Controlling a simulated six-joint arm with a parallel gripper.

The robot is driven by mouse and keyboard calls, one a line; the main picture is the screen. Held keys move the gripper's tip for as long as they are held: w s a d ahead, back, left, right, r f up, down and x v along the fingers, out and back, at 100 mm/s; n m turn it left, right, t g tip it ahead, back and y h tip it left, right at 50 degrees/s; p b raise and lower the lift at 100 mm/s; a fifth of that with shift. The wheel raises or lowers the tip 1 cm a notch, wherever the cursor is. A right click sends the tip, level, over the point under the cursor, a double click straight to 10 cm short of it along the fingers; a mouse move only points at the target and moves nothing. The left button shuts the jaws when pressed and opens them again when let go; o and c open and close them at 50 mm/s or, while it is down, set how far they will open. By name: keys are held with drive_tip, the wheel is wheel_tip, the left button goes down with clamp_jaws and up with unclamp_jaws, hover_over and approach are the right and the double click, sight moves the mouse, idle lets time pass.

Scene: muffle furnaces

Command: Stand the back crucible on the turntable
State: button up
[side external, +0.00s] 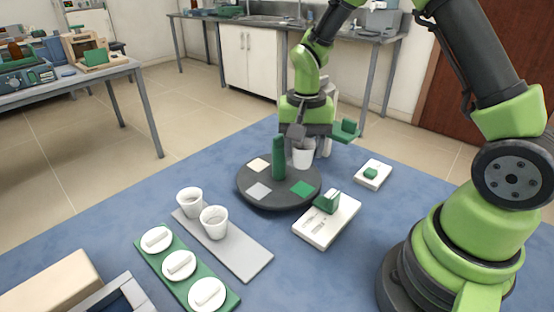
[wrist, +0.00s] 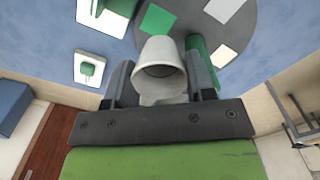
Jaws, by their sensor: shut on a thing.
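My gripper (side external: 305,143) is shut on a white crucible (side external: 303,158), which is upright in the side view. In the wrist view the crucible (wrist: 160,68) sits between the two dark fingers. The dark grey round turntable (side external: 263,203) has a green post (side external: 279,160) at its middle and coloured square patches on top. The held crucible is at the turntable's back right edge, behind the post. I cannot tell whether its base touches the turntable. In the wrist view the turntable (wrist: 184,22) lies beyond the crucible.
Two more white crucibles (side external: 190,202) (side external: 214,221) stand on a grey strip (side external: 245,255) at front left. Several white round lids (side external: 179,265) lie on a green strip. A white plate with a green block (side external: 325,222) and a smaller white plate (side external: 373,180) are right of the turntable.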

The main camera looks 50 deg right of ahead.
drive_tip(key=shift+d+f, duration=0.1)
drive_tip(key=shift+d, duration=0.2)
drive_tip(key=shift+s+f, duration=0.1)
drive_tip(key=shift+f, duration=2.7)
drive_tip(key=shift+f, duration=0.3)
drive_tip(key=shift+f, duration=0.1)
drive_tip(key=o, duration=1.4)
drive_tip(key=shift+f, duration=0.1)
